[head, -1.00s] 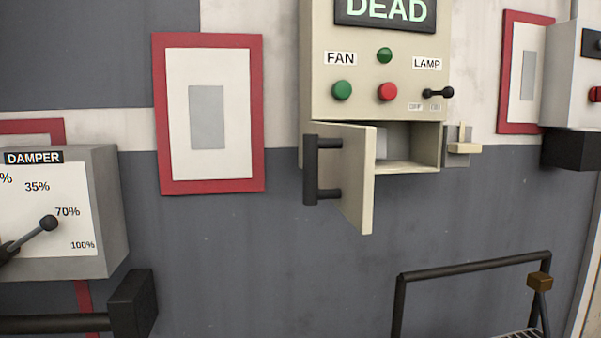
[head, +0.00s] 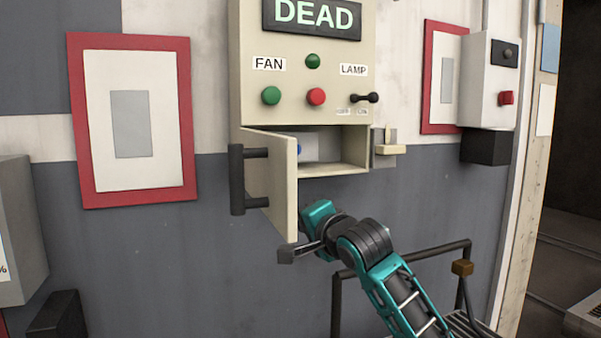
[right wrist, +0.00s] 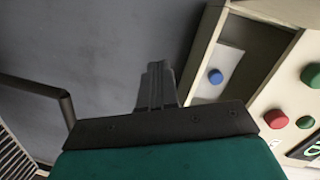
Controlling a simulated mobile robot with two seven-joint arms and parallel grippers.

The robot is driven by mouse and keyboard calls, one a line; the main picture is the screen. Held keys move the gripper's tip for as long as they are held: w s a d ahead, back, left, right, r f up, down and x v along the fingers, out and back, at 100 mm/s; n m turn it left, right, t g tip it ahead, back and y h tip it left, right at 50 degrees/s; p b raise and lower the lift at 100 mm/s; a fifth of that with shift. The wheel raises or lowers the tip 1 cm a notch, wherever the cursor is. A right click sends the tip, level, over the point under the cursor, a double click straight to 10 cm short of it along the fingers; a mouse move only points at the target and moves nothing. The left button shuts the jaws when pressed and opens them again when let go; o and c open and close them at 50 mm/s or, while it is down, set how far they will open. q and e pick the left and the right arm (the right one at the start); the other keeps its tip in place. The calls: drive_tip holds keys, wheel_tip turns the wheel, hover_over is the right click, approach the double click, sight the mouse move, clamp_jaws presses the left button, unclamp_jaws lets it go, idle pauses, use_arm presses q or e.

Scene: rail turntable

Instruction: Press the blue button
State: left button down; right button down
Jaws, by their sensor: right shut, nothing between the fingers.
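The blue button (right wrist: 215,76) sits on a pale plate inside the open compartment under the control panel in the right wrist view. In the head view only a sliver of the blue button (head: 299,149) shows past the edge of the open door (head: 284,185). My right gripper (head: 286,256) is shut and empty, below the compartment and near the door's lower edge. In the right wrist view its fingers (right wrist: 156,70) point at the grey wall, left of the compartment and apart from the button. My left gripper is not in view.
The panel (head: 340,110) carries a green FAN button (head: 271,95), a red button (head: 316,96) and a LAMP switch (head: 366,98). A latch (head: 388,149) is right of the compartment. A dark handrail (head: 420,254) stands at lower right.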

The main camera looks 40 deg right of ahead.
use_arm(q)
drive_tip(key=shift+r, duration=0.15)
use_arm(e)
drive_tip(key=s+d+r+m+h, duration=0.1)
drive_tip(key=d+r+m, duration=0.1)
drive_tip(key=r, duration=0.4)
drive_tip(key=s+d+r+m+t+h, duration=0.1)
drive_tip(key=s+r+m, duration=0.1)
drive_tip(key=r, duration=0.4)
drive_tip(key=shift+s+d+m, duration=0.3)
drive_tip(key=shift+d+m, duration=0.05)
drive_tip(key=shift+m, duration=0.35)
